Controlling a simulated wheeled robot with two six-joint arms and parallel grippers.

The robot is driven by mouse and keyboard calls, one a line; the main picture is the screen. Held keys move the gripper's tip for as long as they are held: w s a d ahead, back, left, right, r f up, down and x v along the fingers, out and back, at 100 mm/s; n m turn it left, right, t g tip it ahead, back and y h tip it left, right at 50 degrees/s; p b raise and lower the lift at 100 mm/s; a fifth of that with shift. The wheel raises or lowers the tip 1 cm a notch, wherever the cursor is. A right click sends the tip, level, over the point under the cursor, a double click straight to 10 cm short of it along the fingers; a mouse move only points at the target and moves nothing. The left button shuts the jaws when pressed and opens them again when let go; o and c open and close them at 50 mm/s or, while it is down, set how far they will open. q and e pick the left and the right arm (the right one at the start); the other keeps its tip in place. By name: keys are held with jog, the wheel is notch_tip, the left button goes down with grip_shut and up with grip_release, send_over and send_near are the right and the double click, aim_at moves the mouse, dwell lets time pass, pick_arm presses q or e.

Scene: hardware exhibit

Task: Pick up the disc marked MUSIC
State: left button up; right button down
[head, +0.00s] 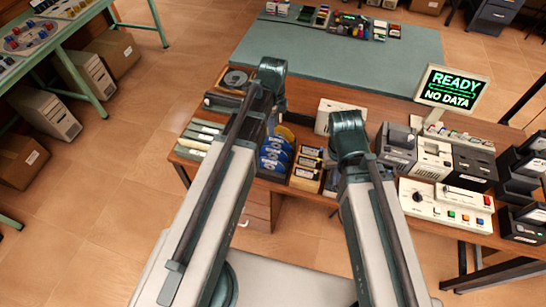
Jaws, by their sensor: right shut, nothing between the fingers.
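Several blue discs with white labels (274,152) stand in a row on the wooden table, between my two arms. A yellow disc (285,132) shows just behind them, partly hidden. A dark round disc (236,77) lies in a wooden tray at the table's left back. The lettering on the discs is too small to read, so I cannot tell which is marked MUSIC. My arms reach up over the table from below. Their grippers are hidden behind the arm links.
White cases (200,136) stand left and a box of dark cartridges (307,168) right of the blue discs. Drive units (434,156), a control panel (447,205) and a sign reading READY NO DATA (451,87) are at right. A green-topped table (340,60) stands behind.

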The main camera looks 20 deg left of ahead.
aim_at(274, 148)
pick_arm(q)
notch_tip(274, 148, down, 8)
jog(key=b, duration=0.7)
jog(key=shift+r, duration=0.15)
notch_tip(274, 148, down, 5)
jog(key=b, duration=0.5)
jog(key=shift+d+f, duration=0.1)
jog(key=shift+f, duration=0.1)
jog(key=shift+r, duration=0.1)
grip_shut()
dwell(0.6)
